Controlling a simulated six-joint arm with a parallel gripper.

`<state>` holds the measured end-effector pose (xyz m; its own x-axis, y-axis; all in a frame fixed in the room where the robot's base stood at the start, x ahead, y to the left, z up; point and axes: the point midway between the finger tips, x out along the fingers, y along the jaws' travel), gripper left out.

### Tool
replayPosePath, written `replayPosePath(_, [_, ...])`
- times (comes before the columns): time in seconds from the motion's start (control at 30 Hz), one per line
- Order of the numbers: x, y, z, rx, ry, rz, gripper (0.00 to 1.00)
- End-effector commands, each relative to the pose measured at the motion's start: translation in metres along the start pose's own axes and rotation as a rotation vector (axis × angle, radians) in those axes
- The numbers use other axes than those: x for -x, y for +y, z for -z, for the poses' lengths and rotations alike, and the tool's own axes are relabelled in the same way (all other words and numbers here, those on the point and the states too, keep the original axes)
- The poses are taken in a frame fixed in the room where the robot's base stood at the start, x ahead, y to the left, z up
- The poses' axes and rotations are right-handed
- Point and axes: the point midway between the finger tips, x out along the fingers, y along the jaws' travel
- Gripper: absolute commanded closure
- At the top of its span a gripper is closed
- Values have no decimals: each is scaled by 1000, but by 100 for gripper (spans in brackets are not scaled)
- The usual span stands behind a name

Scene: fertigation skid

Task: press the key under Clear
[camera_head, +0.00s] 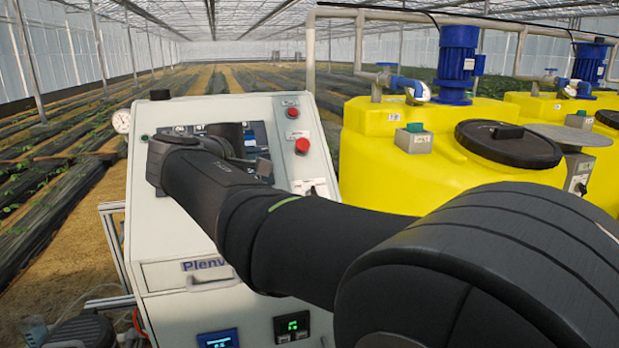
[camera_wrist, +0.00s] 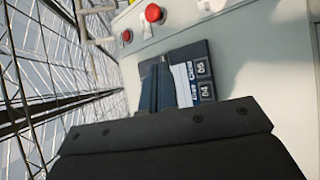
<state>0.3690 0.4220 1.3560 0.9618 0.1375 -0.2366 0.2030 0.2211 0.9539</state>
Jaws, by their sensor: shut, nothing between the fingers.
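The control unit's display panel (camera_head: 215,131) is on the sloped white front of the cabinet, largely covered by my arm in the head view. In the wrist view the display panel (camera_wrist: 200,52) appears turned on its side, with a blue screen strip and keys marked 05 and 04. My gripper (camera_wrist: 182,112) shows as a dark block across the lower wrist view, in front of the panel. It is shut and empty. Contact with a key cannot be seen.
A red button (camera_head: 302,146) and a smaller red one (camera_head: 292,113) sit right of the panel. A switch (camera_head: 310,187) is below them. The white cabinet (camera_head: 165,238) has a handle and lower displays. Yellow tanks (camera_head: 385,165) with blue motors stand at the right.

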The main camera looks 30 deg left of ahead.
Motion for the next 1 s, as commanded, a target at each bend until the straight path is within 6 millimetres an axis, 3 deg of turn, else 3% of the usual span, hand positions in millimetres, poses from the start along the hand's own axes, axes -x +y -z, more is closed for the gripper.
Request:
replayPosePath(0.47, [-6, -4, 4, 2, -1, 0, 100])
replayPosePath(1.0, [-54, -39, 39, 1, -1, 1, 100])
